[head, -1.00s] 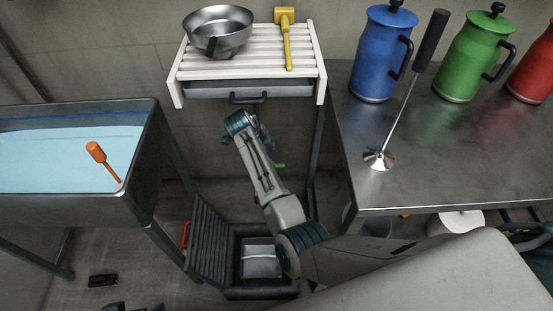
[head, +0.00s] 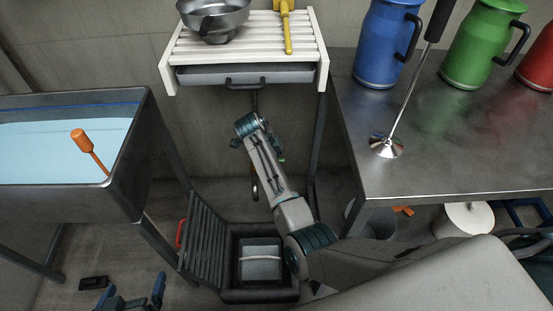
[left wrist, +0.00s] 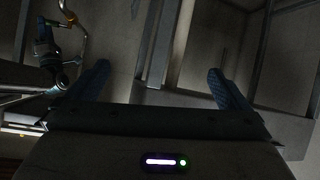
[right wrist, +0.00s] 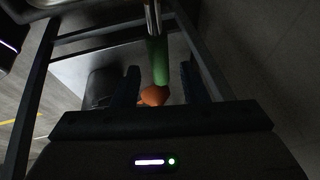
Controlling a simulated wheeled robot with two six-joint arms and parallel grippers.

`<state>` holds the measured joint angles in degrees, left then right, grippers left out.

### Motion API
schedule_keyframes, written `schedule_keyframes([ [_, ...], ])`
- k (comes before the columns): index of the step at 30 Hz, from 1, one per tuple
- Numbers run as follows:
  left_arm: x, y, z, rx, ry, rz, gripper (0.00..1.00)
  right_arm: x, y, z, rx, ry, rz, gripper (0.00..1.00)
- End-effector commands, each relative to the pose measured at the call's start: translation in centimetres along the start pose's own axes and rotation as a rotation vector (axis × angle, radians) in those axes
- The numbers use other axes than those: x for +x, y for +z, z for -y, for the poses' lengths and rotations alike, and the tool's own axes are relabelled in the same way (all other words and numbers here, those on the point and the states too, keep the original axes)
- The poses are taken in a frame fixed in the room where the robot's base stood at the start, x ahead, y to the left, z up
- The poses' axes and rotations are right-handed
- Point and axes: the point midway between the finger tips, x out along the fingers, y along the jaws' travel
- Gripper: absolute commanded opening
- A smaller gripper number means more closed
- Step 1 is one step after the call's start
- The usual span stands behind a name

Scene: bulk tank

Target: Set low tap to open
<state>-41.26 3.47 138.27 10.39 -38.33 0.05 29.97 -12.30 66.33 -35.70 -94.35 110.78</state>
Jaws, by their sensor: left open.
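A metal rod with a green sleeve (right wrist: 159,62) and an orange end (right wrist: 154,95) shows in the right wrist view, between the fingers of my right gripper (right wrist: 160,88). These fingers are apart, with gaps beside the orange end. In the head view a small green piece (head: 281,158) shows beside my right arm, which largely hides that gripper. My left gripper (head: 132,297) is open and empty at the bottom left. In the left wrist view a bent pipe with an orange fitting (left wrist: 70,17) lies beyond its left finger. I cannot tell which piece is the low tap.
A tank of pale blue liquid (head: 132,165) with an orange-handled tool (head: 88,150) stands left. A white slatted stand (head: 170,62) holds a metal bowl. A steel table (head: 455,170) with jugs stands right. A dark crate (head: 232,270) sits on the floor.

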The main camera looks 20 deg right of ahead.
Motion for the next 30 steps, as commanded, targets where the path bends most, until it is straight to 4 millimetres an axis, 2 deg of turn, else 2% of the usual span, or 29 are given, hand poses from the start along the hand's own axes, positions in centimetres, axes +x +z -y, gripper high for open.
schedule_keyframes([
  [8,0.0,-0.1,0.0,-0.001,0.0,-0.004,1.0,0.0,0.0,0.0,0.0,0.0,0.0,0.38],
  [12,0.0,0.0,0.0,-0.001,0.0,-0.003,1.0,0.0,0.0,0.0,0.0,0.0,0.0,0.1],
  [14,0.0,-0.1,0.0,0.0,0.0,-0.003,1.0,0.0,0.0,0.0,0.0,0.0,0.0,0.0],
  [23,0.1,-0.1,0.0,0.001,-0.001,-0.013,1.0,0.1,0.1,0.1,0.004,0.001,-0.001,0.0],
  [30,0.8,-4.7,0.3,0.031,-0.007,-0.229,1.0,0.2,0.4,0.7,0.033,0.013,-0.007,0.0],
])
